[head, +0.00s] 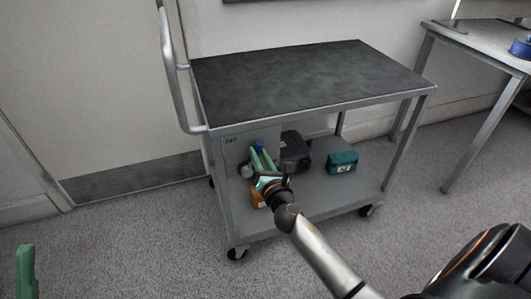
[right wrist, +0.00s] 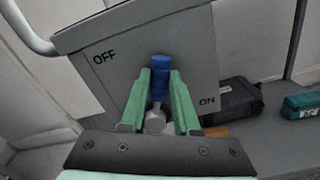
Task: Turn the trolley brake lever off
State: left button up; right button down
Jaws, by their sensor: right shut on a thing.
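The trolley (head: 310,78) is a grey metal cart with a dark top and a lower shelf. Its brake lever has a blue grip (right wrist: 161,70) on a pale stem, in front of a grey panel (right wrist: 195,50) marked OFF at upper left and ON at lower right. The lever points roughly upward between the two marks. My right gripper (head: 261,152) has green fingers shut on the lever, one on each side of the blue grip in the right wrist view (right wrist: 160,75). A green finger of my left gripper (head: 25,272) shows at the left edge; its opening cannot be judged.
A black case (head: 294,150), a teal box (head: 342,162) and an orange item (head: 257,197) are on the lower shelf. The trolley's push handle (head: 170,70) rises at left. A table (head: 485,40) stands at right. The floor in front is clear.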

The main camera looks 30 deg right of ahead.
aim_at(244, 147)
jog(key=a+n, duration=0.1)
jog(key=a+r+n+p, duration=0.1)
jog(key=n, duration=0.1)
jog(key=shift+w, duration=0.3)
jog(key=shift+w+a+n+p, duration=0.1)
jog(key=shift+a+n+p, duration=0.3)
jog(key=shift+n+p, duration=0.25)
pick_arm(q)
jog(key=shift+w+a+f+n+y, duration=0.2)
jog(key=shift+w+f+n+y, duration=0.45)
jog(key=shift+w+n+y, duration=0.4)
jog(key=shift+w+a+f+n+y, duration=0.15)
jog(key=shift+w+f+n+y, duration=0.5)
jog(key=shift+y, duration=0.6)
pick_arm(e)
jog(key=shift+a+n, duration=0.15)
jog(key=shift+n, duration=0.1)
jog(key=c, duration=0.6)
grip_release()
jog(key=shift+f, duration=0.1)
jog(key=shift+c, duration=0.2)
pick_arm(q)
jog(key=shift+w, duration=0.1)
jog(key=shift+r, duration=0.1)
